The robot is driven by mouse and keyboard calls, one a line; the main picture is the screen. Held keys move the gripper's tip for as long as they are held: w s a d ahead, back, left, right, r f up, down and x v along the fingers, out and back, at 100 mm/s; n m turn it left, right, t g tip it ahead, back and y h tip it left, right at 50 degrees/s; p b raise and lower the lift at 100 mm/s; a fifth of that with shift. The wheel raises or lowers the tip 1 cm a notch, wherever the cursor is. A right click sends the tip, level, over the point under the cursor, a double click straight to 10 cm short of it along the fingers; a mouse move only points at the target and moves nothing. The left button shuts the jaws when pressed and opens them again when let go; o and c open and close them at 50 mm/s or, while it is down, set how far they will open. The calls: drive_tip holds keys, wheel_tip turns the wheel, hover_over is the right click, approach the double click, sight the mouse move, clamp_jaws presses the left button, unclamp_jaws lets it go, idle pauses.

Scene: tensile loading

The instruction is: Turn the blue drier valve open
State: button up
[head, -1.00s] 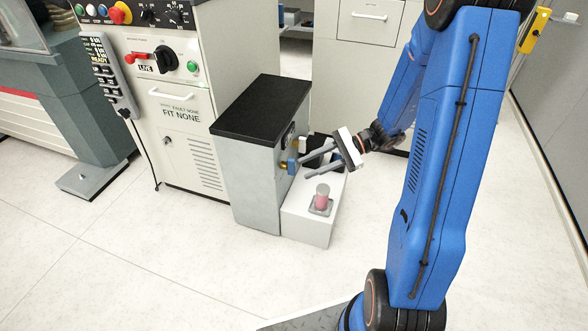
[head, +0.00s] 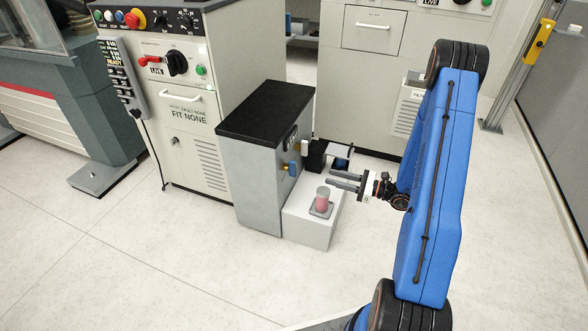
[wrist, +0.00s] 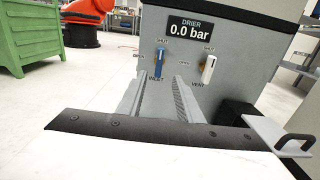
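The blue drier valve handle (wrist: 163,62) stands upright on the grey drier's front in the wrist view, below a SHUT label and above INLET. An OPEN label is to its left. In the head view the blue handle (head: 292,169) is on the drier's right face. A white vent handle (wrist: 208,68) is to its right. The display (wrist: 190,28) reads 0.0 bar. My gripper (head: 331,180) is to the right of the drier, with a gap before the blue handle. Its two fingers (wrist: 160,79) are apart with nothing between them.
A white block (head: 312,232) with a pink-red cylinder (head: 323,200) on it stands beside the drier, below my gripper. A black part (wrist: 238,112) is right of the drier front. The cream cabinet (head: 185,130) is left of the drier. Floor in front is clear.

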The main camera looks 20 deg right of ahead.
sight(296, 167)
drive_tip(key=x, duration=1.7)
drive_tip(key=shift+a, duration=0.1)
drive_tip(key=shift+c, duration=0.6)
clamp_jaws()
